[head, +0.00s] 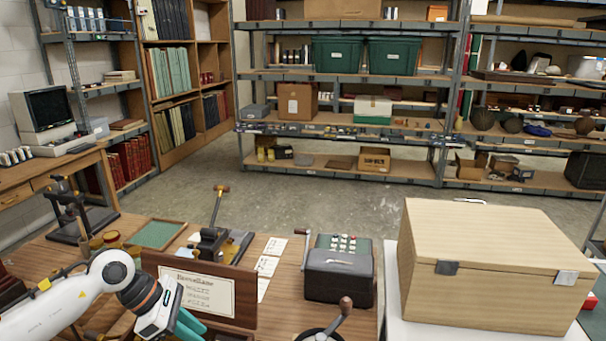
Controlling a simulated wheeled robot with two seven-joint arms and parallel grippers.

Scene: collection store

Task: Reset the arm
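My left arm comes in from the lower left, over the wooden desk. My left gripper (188,326) is at the bottom edge of the head view, with teal fingers pointing down and partly cut off. I cannot tell whether its fingers are apart or hold anything. It is in front of a dark wooden plaque with a cream certificate (197,293). My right arm and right gripper are not in view.
A dark adding machine (338,276) and a black crank device (328,333) stand right of the plaque. A large closed wooden box (480,262) sits on a white surface at the right. A lever press (212,240) stands behind the plaque. Open floor (300,195) lies beyond.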

